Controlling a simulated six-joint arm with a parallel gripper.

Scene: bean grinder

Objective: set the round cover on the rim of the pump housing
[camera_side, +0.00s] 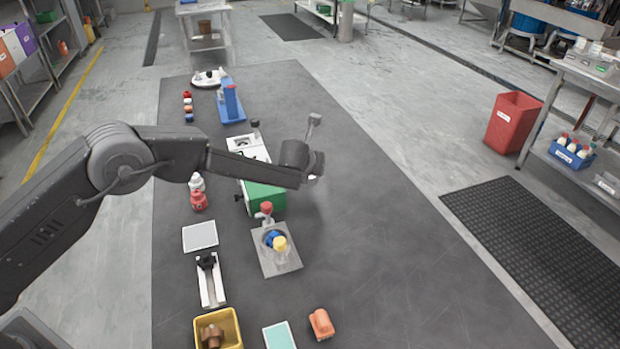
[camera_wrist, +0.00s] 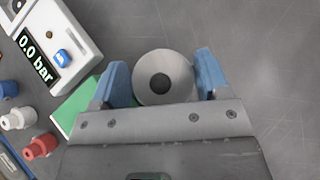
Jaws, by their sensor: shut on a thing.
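The round cover (camera_wrist: 146,72) is a pale grey disc with a dark centre. My gripper (camera_wrist: 162,76) is shut on it, with one blue finger against each side. In the side view my gripper (camera_side: 315,178) is above the dark bench, right of the green box; the cover is hard to make out there. What looks like the pump housing (camera_side: 265,243) is a round, clear-looking body with blue and yellow parts on a grey plate (camera_side: 282,266). It stands in front and to the left of my gripper, apart from it. It cannot be made out in the wrist view.
A white unit with a "0.0 bar" display (camera_wrist: 38,58) and a green box (camera_side: 265,198) stand close to my gripper's left. A red-topped part (camera_side: 266,208) stands behind the housing. A yellow bin (camera_side: 231,326) and orange block (camera_side: 321,324) are in front. The bench's right side is clear.

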